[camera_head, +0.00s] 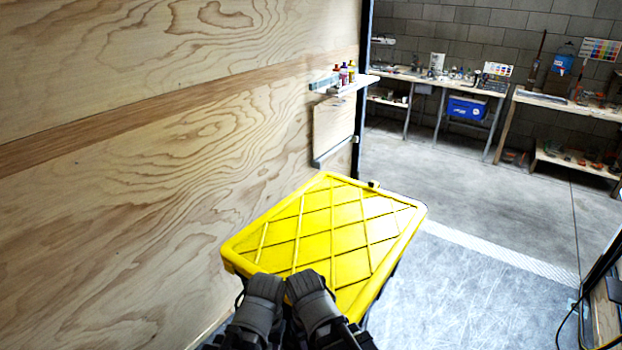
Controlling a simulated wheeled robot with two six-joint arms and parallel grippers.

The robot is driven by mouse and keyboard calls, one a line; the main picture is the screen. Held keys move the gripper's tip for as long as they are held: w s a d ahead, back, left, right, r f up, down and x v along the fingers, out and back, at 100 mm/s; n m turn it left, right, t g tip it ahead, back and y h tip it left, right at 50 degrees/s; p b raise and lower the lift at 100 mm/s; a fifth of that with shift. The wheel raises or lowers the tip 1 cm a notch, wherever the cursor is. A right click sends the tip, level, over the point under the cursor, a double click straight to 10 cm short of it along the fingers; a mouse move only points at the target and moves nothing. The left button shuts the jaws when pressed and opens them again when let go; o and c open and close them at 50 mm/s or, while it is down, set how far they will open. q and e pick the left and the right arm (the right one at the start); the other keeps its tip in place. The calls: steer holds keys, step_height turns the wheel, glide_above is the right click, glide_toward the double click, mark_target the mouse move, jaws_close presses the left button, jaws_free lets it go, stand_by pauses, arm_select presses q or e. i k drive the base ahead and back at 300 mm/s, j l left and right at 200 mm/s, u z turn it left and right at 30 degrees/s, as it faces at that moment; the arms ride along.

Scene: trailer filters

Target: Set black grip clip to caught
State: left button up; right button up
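A yellow ribbed lid (340,225) sits level on a dark container beside the plywood wall. A small dark piece (374,184) shows at the lid's far edge; I cannot tell whether it is the black grip clip. No other clip is plain to see, and the near side of the container is mostly hidden. My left gripper (264,287) and my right gripper (306,286) are close side by side at the lid's near edge, dark grey. Their fingers are not clear, so I cannot tell whether they are open, shut or touching the lid.
The plywood wall (150,150) runs close along the left. A small shelf (347,86) with bottles juts from it beyond the lid. The floor (480,300) to the right is clear. Workbenches with a blue box (467,108) stand far back.

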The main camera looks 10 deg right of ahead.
mark_target(372, 185)
steer(key=i+l+u, duration=0.15)
steer(key=u, duration=0.35)
steer(key=i+l, duration=0.2)
steer(key=l, duration=0.35)
steer(key=i+l, duration=0.2)
steer(key=l, duration=0.3)
steer(key=i+l, duration=0.2)
steer(key=l, duration=0.35)
steer(key=i+l, duration=0.2)
steer(key=l, duration=0.3)
steer(key=i+l, duration=0.2)
steer(key=l, duration=0.35)
steer(key=i+l, duration=0.15)
steer(key=l, duration=0.35)
steer(key=i+l, duration=0.2)
steer(key=l, duration=0.35)
steer(key=i+l, duration=0.2)
steer(key=l, duration=0.35)
